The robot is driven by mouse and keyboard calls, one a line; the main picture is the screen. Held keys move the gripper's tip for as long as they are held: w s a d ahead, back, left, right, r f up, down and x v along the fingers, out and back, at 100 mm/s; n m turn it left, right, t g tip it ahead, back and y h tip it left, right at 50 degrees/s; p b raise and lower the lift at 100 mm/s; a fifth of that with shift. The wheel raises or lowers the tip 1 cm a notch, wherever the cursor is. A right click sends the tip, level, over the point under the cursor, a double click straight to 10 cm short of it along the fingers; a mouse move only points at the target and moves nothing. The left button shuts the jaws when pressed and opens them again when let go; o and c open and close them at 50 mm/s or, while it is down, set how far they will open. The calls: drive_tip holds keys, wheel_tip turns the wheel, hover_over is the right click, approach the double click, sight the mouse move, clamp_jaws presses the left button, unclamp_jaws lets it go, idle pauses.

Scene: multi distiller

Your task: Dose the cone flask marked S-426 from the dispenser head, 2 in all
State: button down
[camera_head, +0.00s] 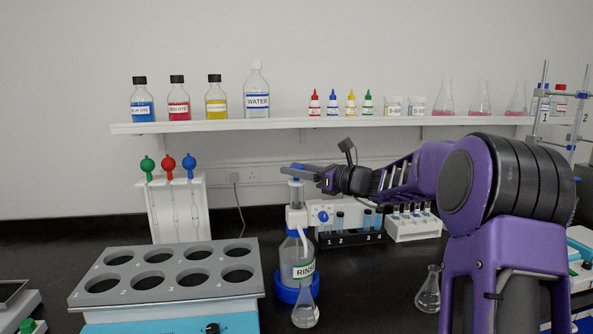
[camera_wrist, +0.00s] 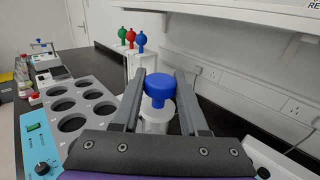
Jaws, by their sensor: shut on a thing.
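A bottle labelled RINSE (camera_head: 290,262) stands upright on the bench in a blue ring base. It carries a white dispenser head with a blue top (camera_head: 298,181); this blue top (camera_wrist: 160,88) also shows in the wrist view, above its white body (camera_wrist: 156,119). My gripper (camera_head: 300,171) is at the top of the dispenser, its two fingers (camera_wrist: 163,74) shut on the blue top from either side. A clear cone flask (camera_head: 305,312) stands in front of the bottle, below the dispenser's side. I see no S-426 mark on it. Another cone flask (camera_head: 428,290) stands farther right, beside my arm.
A grey block with several round holes (camera_head: 165,272) stands at left. A rack with red, green and blue pipettes (camera_head: 178,208) is behind it. Tube racks (camera_head: 350,238) stand behind the bottle. A shelf (camera_head: 290,124) holds bottles and pink-filled flasks. Dark bench shows between the flasks.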

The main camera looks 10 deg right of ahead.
sight(298, 166)
wheel_tip(298, 166, up, 3)
drive_tip(key=p, duration=0.2)
drive_tip(key=shift+r+p, duration=0.1)
drive_tip(key=shift+p, duration=0.25)
drive_tip(key=shift+c, duration=2.2)
unclamp_jaws()
drive_tip(key=shift+s+d, duration=0.1)
drive_tip(key=v, duration=1.7)
